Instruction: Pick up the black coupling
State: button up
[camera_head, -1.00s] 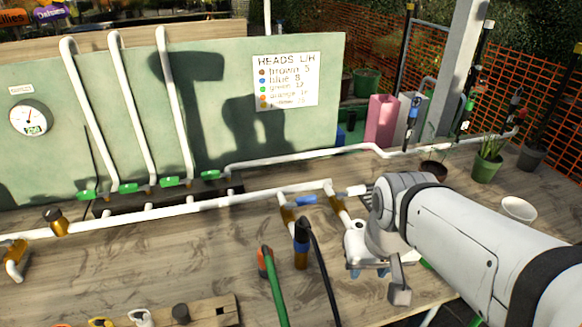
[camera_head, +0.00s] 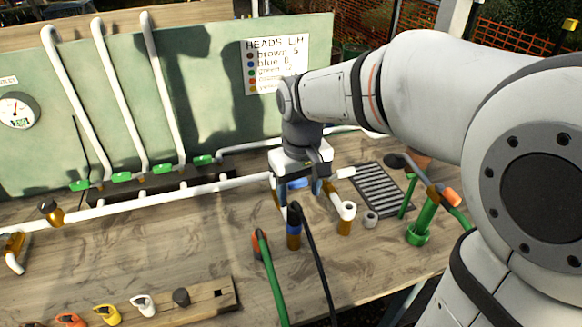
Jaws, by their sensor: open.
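A short dark grey-black fitting (camera_head: 181,297), which looks like the black coupling, stands upright near the right end of a wooden board (camera_head: 218,299) at the front of the bench. A white fitting (camera_head: 144,305), a yellow one (camera_head: 107,314) and an orange one (camera_head: 71,320) stand in a row to its left. My gripper (camera_head: 296,187) points down over the white pipework in the middle of the bench, well right of and behind the dark fitting. Its fingers are open and apart, with a blue part (camera_head: 298,183) of the pipework showing between them. Whether they touch it cannot be told.
White pipe (camera_head: 170,194) crosses the bench. Bare wood lies behind the board.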

aim_at(295, 211)
jog(key=shift+w+a, duration=0.35)
jog(key=shift+a, duration=0.2)
jog(key=shift+a+f, duration=0.15)
jog(key=shift+f, duration=0.15)
jog(key=f, duration=0.7)
jog(key=shift+w+d+f+p, duration=0.1)
jog(key=shift+w+d+p, duration=0.05)
jog(key=shift+d+p, duration=0.15)
jog(key=c, duration=1.1)
